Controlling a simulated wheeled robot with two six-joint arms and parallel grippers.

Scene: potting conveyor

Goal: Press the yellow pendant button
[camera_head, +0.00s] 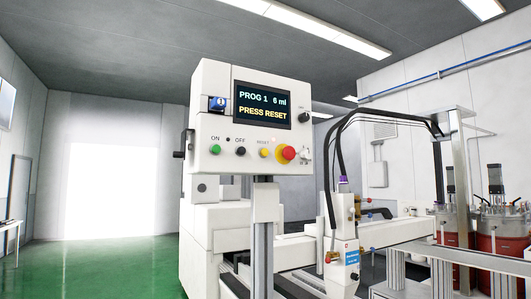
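The pendant is a white control box (215,120) on a post, left of the middle of the head view. Its yellow button (264,153) is small and sits under a RESET label, just left of a larger red mushroom button (288,153). A green button (214,149) under ON and a black button (240,152) under OFF are to its left. The screen (262,105) reads "PROG 1 6 ml" and "PRESS RESET". Neither of my grippers is in view, and nothing covers the yellow button.
A white machine body (205,240) stands behind and below the pendant. A dosing head (343,250) with black hoses hangs to the right. Red tanks (500,245) and a metal frame stand at far right. The green floor (110,265) at left is largely clear.

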